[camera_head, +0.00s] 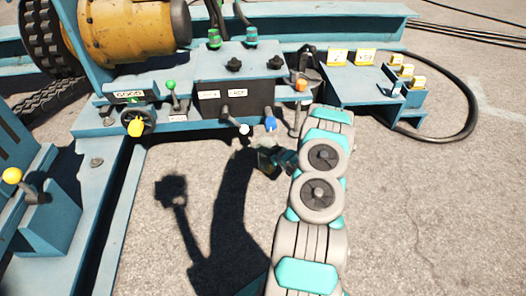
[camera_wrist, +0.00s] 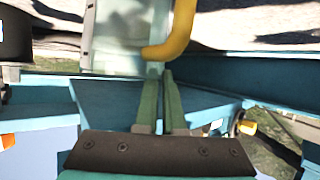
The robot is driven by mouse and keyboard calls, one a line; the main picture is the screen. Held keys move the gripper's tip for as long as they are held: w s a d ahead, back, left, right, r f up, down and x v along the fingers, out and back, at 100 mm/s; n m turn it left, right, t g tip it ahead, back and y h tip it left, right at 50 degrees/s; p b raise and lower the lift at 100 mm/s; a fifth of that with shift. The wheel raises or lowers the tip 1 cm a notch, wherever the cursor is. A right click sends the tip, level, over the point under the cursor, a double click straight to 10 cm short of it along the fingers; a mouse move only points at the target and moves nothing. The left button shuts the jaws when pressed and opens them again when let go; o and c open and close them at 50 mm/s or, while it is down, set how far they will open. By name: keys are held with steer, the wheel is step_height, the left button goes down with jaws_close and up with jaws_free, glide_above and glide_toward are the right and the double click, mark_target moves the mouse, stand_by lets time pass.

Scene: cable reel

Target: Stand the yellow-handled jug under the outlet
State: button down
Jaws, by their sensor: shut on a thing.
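The yellow handle (camera_wrist: 181,34) of the jug curves down in the upper middle of the wrist view. The jug's pale, see-through body (camera_wrist: 118,30) is beside it on the left. My gripper (camera_wrist: 161,74) is shut on the handle near its lower end, with its two green fingers close together. In the head view my gripper (camera_head: 282,158) is small and partly hidden by my arm, below the blue-handled tap (camera_head: 270,123) on the machine's front. The jug is hard to make out there. I cannot tell which fitting is the outlet.
The blue machine frame (camera_head: 180,126) carries a dark box (camera_head: 236,98), levers and a yellow motor (camera_head: 135,32). A blue bench (camera_head: 350,84) with yellow tags and a black cable (camera_head: 468,100) stands right. A yellow-knobbed unit (camera_head: 48,220) is left. Concrete ground (camera_head: 430,210) is open at right.

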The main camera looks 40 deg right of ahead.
steer(key=c, duration=1)
jaws_free()
steer(key=shift+s, duration=0.1)
steer(key=v, duration=1.2)
